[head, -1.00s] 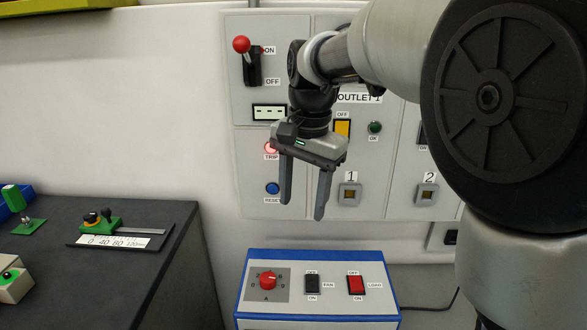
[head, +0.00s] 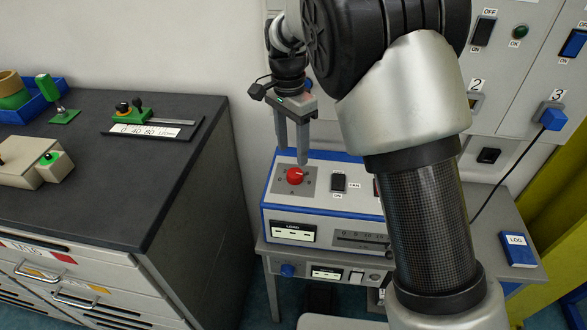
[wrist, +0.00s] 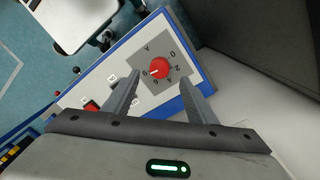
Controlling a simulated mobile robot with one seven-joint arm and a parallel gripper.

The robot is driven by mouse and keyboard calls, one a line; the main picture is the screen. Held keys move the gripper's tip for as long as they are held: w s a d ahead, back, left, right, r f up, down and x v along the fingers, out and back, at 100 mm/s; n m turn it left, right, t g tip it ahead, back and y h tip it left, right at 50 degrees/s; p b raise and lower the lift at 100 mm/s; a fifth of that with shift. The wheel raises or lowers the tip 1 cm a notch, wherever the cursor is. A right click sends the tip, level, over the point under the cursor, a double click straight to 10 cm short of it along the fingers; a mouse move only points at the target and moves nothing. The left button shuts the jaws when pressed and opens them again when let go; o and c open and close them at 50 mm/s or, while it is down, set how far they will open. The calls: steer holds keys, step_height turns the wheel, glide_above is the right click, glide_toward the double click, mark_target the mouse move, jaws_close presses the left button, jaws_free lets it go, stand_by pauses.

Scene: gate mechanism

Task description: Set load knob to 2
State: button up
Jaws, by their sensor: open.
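The red round load knob (head: 295,176) sits on a grey square dial plate at the left of the blue-and-white box's top. It also shows in the wrist view (wrist: 160,68), with small figures and an A around it. A pale mark on the knob points to the lower left in the wrist view; I cannot tell which figure it meets. My gripper (head: 293,156) is open and empty, fingers pointing down, just above the knob. In the wrist view my gripper's fingertips (wrist: 160,77) lie on either side of the knob, apart from it.
A black FAN switch (head: 339,182) is right of the knob, and a LOAD display (head: 294,233) is on the box's front. A dark bench (head: 160,190) stands left. The wall panel (head: 500,90) rises behind. My arm hides the box's right part.

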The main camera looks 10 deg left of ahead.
mark_target(294, 173)
step_height(294, 173, down, 7)
steer(key=shift+s+d+f, duration=0.1)
steer(key=shift+s+d, duration=0.05)
steer(key=c, duration=1.1)
steer(key=shift+o, duration=0.2)
